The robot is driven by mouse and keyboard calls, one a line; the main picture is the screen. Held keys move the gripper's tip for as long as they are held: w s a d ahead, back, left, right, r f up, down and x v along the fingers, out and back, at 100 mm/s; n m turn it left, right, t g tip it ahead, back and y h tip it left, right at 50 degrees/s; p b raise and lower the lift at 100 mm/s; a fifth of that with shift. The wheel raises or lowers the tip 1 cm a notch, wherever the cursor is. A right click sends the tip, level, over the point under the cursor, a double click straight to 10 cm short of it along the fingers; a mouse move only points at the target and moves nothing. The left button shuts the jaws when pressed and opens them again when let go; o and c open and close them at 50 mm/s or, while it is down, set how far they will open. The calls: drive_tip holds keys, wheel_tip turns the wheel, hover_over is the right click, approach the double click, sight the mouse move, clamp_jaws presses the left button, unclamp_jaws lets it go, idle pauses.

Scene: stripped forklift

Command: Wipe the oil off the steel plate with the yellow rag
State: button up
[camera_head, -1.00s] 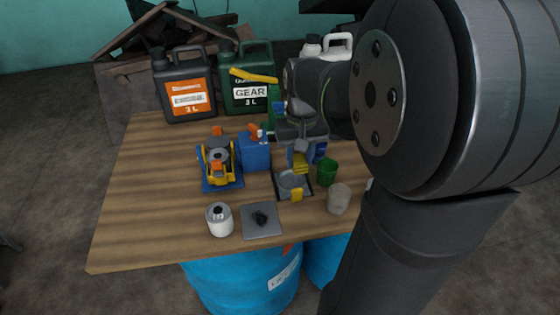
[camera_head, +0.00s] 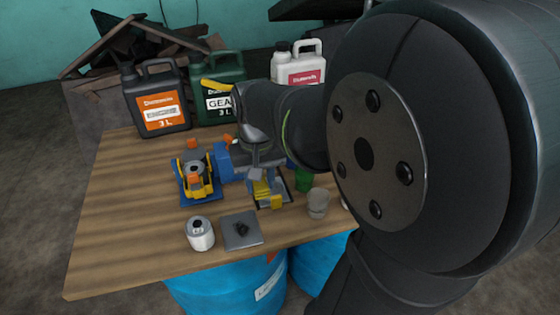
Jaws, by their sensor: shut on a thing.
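The grey steel plate (camera_head: 255,238) lies flat near the front edge of the table, with a dark oil blot (camera_head: 241,229) at its middle. My gripper (camera_head: 260,185) is behind and to the right of the plate, low over a small dark-edged tray (camera_head: 284,204), apart from the plate. It is shut on a yellow piece (camera_head: 261,191) that looks like the rag; its full shape is partly hidden. Another small yellow piece (camera_head: 277,202) shows at the front of the tray; I cannot tell whether it belongs to the rag.
A white can (camera_head: 200,236) stands just left of the plate. Behind are a blue-and-yellow device (camera_head: 196,180), a blue container (camera_head: 230,162) and large jugs (camera_head: 158,105). A green cup (camera_head: 303,180) and a translucent cup (camera_head: 318,203) stand right of the tray. The table's left side is clear.

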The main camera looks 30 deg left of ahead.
drive_tip(key=s+f, duration=0.1)
drive_tip(key=s, duration=0.7)
hover_over(243, 241)
drive_tip(key=shift+w+f, duration=0.1)
drive_tip(key=shift+f, duration=2.95)
drive_tip(key=shift+o, duration=0.2)
wheel_tip(243, 241, down, 3)
drive_tip(key=shift+w+a+r, duration=0.1)
drive_tip(key=shift+r, duration=0.05)
drive_tip(key=shift+w+a+r, duration=0.2)
drive_tip(key=shift+w+a, duration=0.15)
drive_tip(key=shift+c, duration=0.5)
drive_tip(key=shift+w+a+f, duration=0.2)
drive_tip(key=shift+w, duration=0.05)
drive_tip(key=shift+w+a+r, duration=0.1)
drive_tip(key=shift+w+a, duration=0.15)
drive_tip(key=shift+a, duration=0.05)
drive_tip(key=shift+w+a, duration=1.35)
drive_tip(key=shift+s+d, duration=2.3)
drive_tip(key=shift+s, duration=0.05)
wheel_tip(243, 241, up, 8)
